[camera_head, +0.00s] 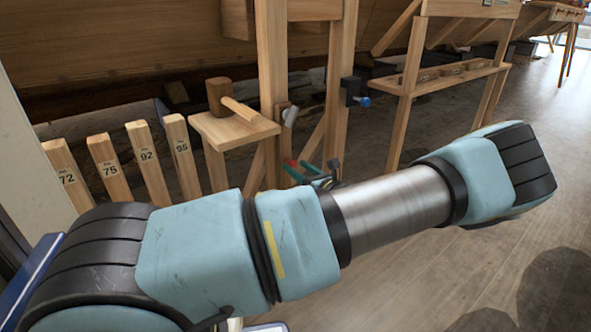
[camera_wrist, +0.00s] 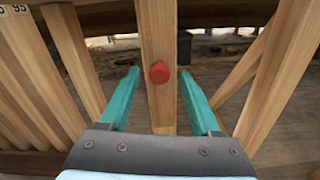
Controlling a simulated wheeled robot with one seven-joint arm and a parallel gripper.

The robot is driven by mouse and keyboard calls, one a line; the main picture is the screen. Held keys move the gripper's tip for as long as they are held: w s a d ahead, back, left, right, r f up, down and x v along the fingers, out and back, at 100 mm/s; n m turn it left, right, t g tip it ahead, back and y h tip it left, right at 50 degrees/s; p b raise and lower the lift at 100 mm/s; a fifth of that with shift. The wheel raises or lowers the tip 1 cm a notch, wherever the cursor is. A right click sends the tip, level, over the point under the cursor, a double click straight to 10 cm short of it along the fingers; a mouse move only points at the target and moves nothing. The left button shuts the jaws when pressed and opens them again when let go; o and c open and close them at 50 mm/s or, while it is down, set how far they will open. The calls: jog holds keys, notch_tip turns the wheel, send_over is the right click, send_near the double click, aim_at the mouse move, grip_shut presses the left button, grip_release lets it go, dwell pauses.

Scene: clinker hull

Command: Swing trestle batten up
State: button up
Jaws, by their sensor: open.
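In the wrist view an upright wooden batten (camera_wrist: 160,110) with a round red knob (camera_wrist: 158,72) on its face stands in the middle. My gripper (camera_wrist: 160,74) is open, with one teal finger on each side of the batten and gaps between. I cannot tell how far the fingertips reach past the knob. In the head view my gripper (camera_head: 298,170) is small and partly hidden by my arm, low at the wooden trestle (camera_head: 272,70). A bit of red shows by the fingers there.
A mallet (camera_head: 219,97) lies on a small wooden stand (camera_head: 232,128) left of the trestle. Several numbered boards (camera_head: 106,165) lean further left. A second trestle with a shelf (camera_head: 450,78) stands right. The wooden floor (camera_head: 480,265) at right is clear.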

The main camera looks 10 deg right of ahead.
jog(key=shift+x, duration=0.85)
jog(key=shift+c, duration=0.3)
grip_shut()
dwell(0.5)
